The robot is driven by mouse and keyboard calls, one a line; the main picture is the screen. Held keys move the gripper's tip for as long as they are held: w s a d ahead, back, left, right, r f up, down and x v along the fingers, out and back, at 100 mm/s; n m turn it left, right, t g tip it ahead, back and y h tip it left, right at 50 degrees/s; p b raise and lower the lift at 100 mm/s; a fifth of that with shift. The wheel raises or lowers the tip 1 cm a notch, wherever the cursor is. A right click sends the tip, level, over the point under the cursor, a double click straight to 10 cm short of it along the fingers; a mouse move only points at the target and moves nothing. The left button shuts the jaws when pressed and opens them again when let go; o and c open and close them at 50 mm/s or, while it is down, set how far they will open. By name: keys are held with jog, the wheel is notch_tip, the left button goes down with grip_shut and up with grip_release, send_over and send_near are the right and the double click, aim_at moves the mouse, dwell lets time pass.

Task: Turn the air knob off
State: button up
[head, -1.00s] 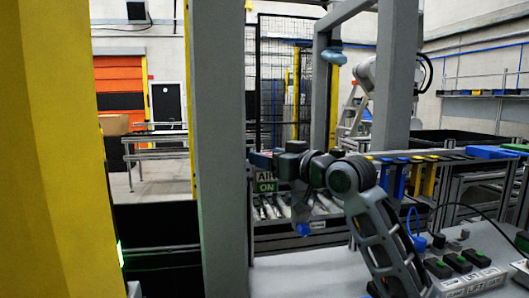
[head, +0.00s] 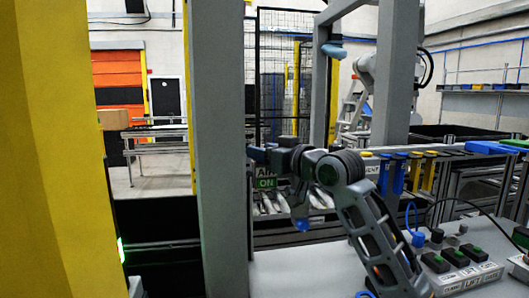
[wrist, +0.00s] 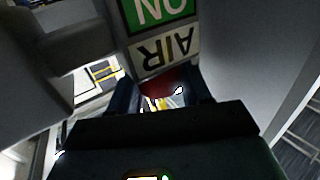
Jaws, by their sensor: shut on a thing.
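The air sign (head: 265,178), with a green ON panel, hangs by the grey post in the head view. It shows upside down at the top of the wrist view (wrist: 163,35). My gripper (head: 257,154) is just above the sign, against the post. In the wrist view, my fingers (wrist: 160,94) stand on either side of a dark red part, which I take to be the air knob (wrist: 158,82). They are shut on it. Most of the knob is hidden by the fingers and gripper body, so its turn angle cannot be told.
The grey post (head: 220,150) stands close to the left of my gripper, with a yellow post (head: 50,150) farther left. A roller conveyor (head: 318,200) lies behind my arm. A button box (head: 465,270) sits at lower right. Blue and yellow holders (head: 397,172) stand right of my arm.

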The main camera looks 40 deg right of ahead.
jog(key=shift+a+m+h+p, duration=0.1)
jog(key=shift+m+h+p, duration=0.2)
jog(key=shift+p, duration=0.1)
jog(key=shift+c, duration=0.2)
jog(key=m+h+p, duration=0.1)
jog(key=h, duration=0.1)
jog(key=shift+a+r+g+h+p, duration=0.1)
jog(key=shift+g+h+p, duration=0.2)
jog(key=shift+p, duration=0.05)
jog(key=m+g+h, duration=0.1)
jog(key=m+h, duration=0.1)
jog(key=h, duration=0.1)
jog(key=shift+w+m, duration=0.1)
jog(key=shift+m, duration=0.3)
jog(key=shift+m+g+h, duration=0.6)
jog(key=shift+h, duration=0.5)
jog(key=shift+d, duration=0.2)
jog(key=o, duration=1)
jog(key=shift+c, duration=0.2)
jog(key=shift+a, duration=0.1)
